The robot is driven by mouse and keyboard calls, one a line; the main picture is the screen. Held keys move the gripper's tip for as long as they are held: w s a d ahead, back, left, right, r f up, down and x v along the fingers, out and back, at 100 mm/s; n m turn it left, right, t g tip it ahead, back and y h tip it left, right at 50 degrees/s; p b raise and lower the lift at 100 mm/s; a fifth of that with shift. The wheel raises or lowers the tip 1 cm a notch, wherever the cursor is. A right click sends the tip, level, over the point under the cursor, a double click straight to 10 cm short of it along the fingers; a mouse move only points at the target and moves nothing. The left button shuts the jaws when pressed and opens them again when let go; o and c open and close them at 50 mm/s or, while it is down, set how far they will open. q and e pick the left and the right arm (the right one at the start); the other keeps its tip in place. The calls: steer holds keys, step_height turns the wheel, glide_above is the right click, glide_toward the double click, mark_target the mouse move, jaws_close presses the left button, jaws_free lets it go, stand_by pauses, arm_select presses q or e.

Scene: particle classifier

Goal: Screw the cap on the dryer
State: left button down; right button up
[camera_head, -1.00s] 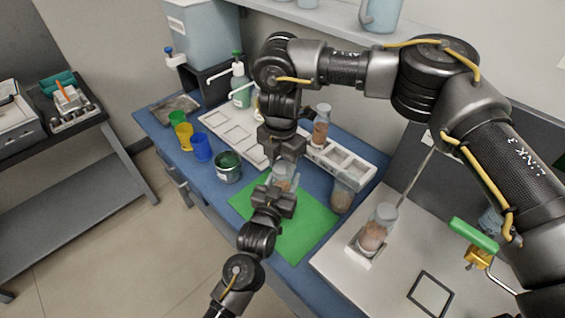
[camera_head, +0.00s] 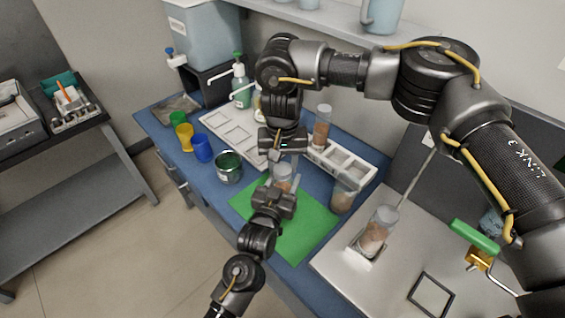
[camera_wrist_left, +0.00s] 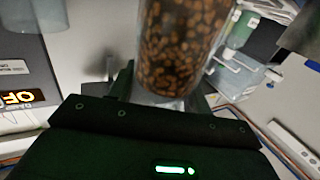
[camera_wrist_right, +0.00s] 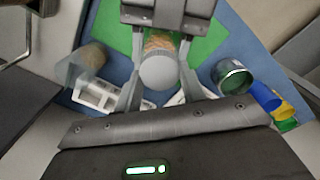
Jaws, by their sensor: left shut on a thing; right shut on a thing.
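The dryer, a clear jar of brown granules (camera_head: 283,176), stands upright over the green mat (camera_head: 306,232). It fills the top of the left wrist view (camera_wrist_left: 180,45). My left gripper (camera_head: 280,192) is shut around the jar from the front. A round pale grey cap (camera_wrist_right: 158,72) is at the jar's mouth in the right wrist view. My right gripper (camera_head: 285,160) points down from above, its two fingers shut on the cap's sides. The exact fit between cap and jar cannot be told.
A white rack (camera_head: 340,160) holds another jar (camera_head: 321,127). More jars stand beside the mat (camera_head: 344,195) and on the white surface at right (camera_head: 378,232). A metal can (camera_head: 228,167) and coloured cups (camera_head: 202,148) are left of the mat.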

steer(key=shift+m, duration=0.6)
steer(key=o, duration=0.9)
steer(key=shift+r, duration=2.25)
